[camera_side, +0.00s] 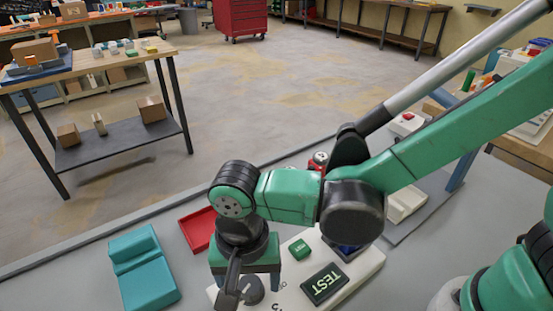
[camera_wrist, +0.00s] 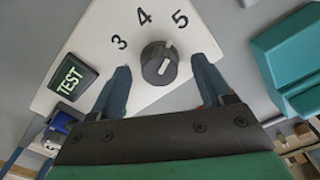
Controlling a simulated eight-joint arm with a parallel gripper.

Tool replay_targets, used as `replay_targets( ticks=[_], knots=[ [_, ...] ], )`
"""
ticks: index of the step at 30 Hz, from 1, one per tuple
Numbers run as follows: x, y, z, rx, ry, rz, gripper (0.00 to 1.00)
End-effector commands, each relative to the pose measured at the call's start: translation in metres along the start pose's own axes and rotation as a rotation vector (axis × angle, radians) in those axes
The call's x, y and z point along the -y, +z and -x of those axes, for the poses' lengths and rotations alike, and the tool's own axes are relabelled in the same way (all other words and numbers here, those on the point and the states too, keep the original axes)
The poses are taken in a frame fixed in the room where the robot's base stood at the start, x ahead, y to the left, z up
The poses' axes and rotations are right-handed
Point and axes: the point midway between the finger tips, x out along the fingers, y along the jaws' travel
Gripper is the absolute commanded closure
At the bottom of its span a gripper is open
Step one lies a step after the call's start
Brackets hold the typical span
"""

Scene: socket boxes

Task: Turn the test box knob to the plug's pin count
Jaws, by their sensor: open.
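The white test box (camera_side: 283,297) lies on the grey table under my gripper. Its round dark knob (camera_wrist: 158,62) has a pale mark on top and sits below the printed numbers 3, 4 and 5. Which number the mark points to is unclear. My gripper (camera_wrist: 163,82) is open, with one finger on each side of the knob and apart from it. In the side view my gripper (camera_side: 246,284) points down over the knob end of the box. A blue part (camera_wrist: 64,121), perhaps the plug, shows near the TEST panel (camera_wrist: 72,77); its pins cannot be made out.
A teal block (camera_side: 146,276) and a red tray (camera_side: 198,228) lie to the left. White and red items behind my arm are partly hidden. Bare grey table shows between the teal block and the box.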

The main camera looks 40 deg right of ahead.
Motion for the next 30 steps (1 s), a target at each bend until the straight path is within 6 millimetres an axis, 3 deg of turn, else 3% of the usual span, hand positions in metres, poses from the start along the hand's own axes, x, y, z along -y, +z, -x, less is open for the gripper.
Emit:
replay_targets(
  ticks=[10,23,26,30],
  knots=[
    [0.000,0.000,0.041,0.000,0.000,0.000,0.28],
    [-0.002,-0.003,0.047,-0.002,-0.006,0.003,0.28],
    [-0.011,-0.017,0.053,-0.015,-0.042,0.029,0.28],
    [-0.043,-0.056,0.071,-0.086,-0.141,0.125,0.28]
  ],
)
